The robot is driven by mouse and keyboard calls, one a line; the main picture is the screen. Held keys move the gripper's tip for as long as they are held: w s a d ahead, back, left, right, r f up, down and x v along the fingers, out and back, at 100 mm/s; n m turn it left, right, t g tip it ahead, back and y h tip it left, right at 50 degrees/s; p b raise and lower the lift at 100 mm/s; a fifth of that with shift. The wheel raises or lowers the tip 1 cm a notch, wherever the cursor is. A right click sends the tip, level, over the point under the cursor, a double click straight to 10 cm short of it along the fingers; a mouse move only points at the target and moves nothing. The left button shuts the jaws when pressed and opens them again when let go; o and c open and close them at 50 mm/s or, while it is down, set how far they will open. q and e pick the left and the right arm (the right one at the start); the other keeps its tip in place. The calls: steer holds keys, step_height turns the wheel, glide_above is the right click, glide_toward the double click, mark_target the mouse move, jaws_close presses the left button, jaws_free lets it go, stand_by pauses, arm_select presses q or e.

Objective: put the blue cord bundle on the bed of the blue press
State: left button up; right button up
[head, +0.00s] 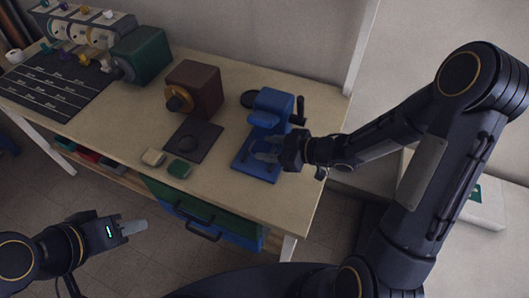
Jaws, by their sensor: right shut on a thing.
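The blue press (270,108) stands near the right end of the table, with its flat blue bed (254,170) at the front. My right gripper (265,149) reaches in from the right and is low over the bed, under the press head. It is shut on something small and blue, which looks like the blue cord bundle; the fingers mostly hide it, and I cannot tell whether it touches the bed. My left gripper (139,227) is off the table's front, over the floor at lower left. Its fingers overlap in this view.
A brown press (195,88) with a dark bed (193,142) stands left of the blue one, and a green machine (142,54) further left. A dark labelled board (55,85) lies at left.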

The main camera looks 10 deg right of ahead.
mark_target(265, 163)
steer(key=shift+w+a, duration=0.15)
steer(key=shift+a, duration=0.15)
steer(key=f, duration=0.3)
steer(key=shift+w+a, duration=0.25)
steer(key=shift+a, duration=0.1)
steer(key=shift+f, duration=0.3)
steer(key=shift+f+b, duration=0.6)
steer(key=shift+b, duration=0.15)
steer(key=shift+s, duration=0.1)
steer(key=o, duration=1)
steer(key=shift+o, duration=0.2)
steer(key=shift+f, duration=0.1)
